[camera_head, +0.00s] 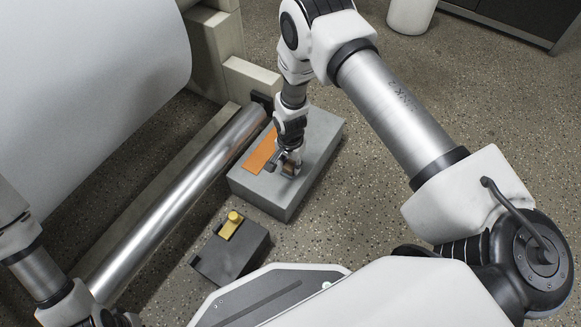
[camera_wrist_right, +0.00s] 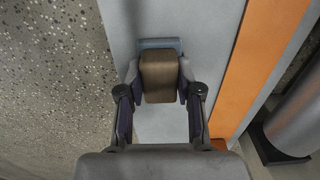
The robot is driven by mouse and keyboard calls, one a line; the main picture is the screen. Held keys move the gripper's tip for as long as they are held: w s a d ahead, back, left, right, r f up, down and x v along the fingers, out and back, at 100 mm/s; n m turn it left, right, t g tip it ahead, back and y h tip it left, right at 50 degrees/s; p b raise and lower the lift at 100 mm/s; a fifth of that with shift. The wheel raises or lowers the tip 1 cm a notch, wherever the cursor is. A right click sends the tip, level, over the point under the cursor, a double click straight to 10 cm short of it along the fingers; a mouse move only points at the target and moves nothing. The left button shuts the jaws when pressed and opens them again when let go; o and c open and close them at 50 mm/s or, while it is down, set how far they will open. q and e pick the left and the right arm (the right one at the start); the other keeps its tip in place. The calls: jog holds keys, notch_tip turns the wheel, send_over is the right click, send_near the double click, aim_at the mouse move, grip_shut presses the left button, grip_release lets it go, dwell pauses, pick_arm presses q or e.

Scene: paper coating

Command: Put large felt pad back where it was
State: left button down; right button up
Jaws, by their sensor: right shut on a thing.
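My right gripper (camera_head: 289,168) is over the top of a grey block (camera_head: 318,135) on the floor, beside the orange strip on it. In the right wrist view its fingers (camera_wrist_right: 158,82) are shut on a brown pad-like piece (camera_wrist_right: 158,70), which I take as the large felt pad. A blue-grey edge (camera_wrist_right: 160,43) shows just beyond the piece. The grey block's top lies below it; I cannot tell whether they touch. In the head view the gripper mostly hides the piece. My left arm enters at the lower left, its gripper out of view.
An orange strip (camera_head: 262,152) lies on the grey block, next to a shiny metal roller (camera_head: 175,205). A large white paper roll (camera_head: 85,75) fills the upper left. A dark box (camera_head: 232,255) with a yellow part (camera_head: 231,224) stands nearer. Speckled floor is clear to the right.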

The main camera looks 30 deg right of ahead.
aim_at(290, 164)
jog(key=shift+f, duration=0.1)
jog(key=o, duration=1.1)
notch_tip(290, 164, up, 13)
jog(key=p, duration=0.6)
jog(key=s+f+n, duration=0.1)
jog(key=s+n, duration=0.3)
jog(key=s, duration=0.4)
jog(key=s+f+n, duration=0.1)
jog(key=s+n, duration=0.2)
jog(key=s, duration=0.6)
jog(key=s+f+n, duration=0.1)
jog(key=s+n, duration=0.3)
jog(key=s, duration=0.5)
jog(key=shift+s+a+n, duration=0.1)
jog(key=shift+s+n, duration=0.05)
jog(key=shift+n, duration=0.15)
